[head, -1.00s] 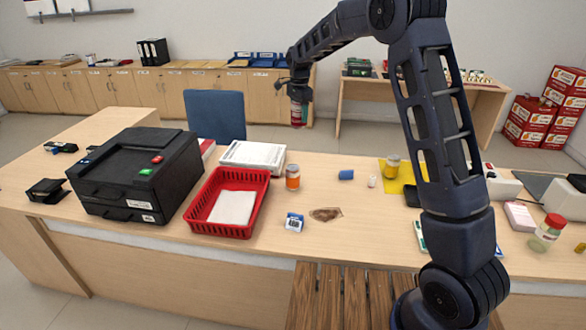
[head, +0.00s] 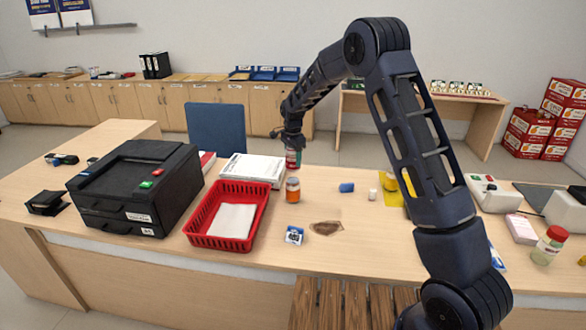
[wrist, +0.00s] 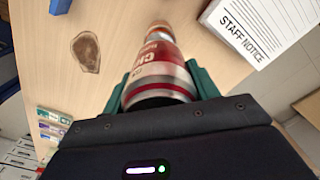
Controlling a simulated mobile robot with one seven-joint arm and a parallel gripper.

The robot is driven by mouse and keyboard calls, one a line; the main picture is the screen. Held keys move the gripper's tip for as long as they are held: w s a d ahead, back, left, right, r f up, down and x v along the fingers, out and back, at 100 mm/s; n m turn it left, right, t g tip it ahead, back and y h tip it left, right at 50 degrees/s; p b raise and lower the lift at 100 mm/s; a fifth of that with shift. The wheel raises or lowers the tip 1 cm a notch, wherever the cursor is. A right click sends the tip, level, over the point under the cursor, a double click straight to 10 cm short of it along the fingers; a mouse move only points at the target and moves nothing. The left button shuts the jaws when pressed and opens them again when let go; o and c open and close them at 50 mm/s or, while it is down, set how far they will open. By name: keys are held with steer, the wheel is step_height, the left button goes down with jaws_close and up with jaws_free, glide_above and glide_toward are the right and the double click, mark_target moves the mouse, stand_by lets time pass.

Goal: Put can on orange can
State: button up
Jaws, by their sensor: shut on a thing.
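The orange can (head: 293,190) stands upright on the counter, just right of the red basket. My gripper (head: 292,142) is shut on a red and white can (head: 293,159) and holds it in the air. In the head view the held can appears straight above the orange can, with a small gap. In the wrist view the held can (wrist: 158,72) sits between the green fingers. An orange-brown rounded thing shows just beyond its far end, probably the orange can, mostly hidden.
The red basket (head: 205,240) and a white paper stack (head: 252,168) lie close to the orange can. A small blue and white packet (head: 294,236) and a brown patch (head: 326,228) are in front.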

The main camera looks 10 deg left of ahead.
mark_target(293, 167)
steer(key=shift+f, duration=2.5)
steer(key=shift+f, duration=0.15)
steer(key=o, duration=1.2)
step_height(293, 167, up, 12)
steer(key=shift+r, duration=0.15)
steer(key=shift+d+r, duration=0.1)
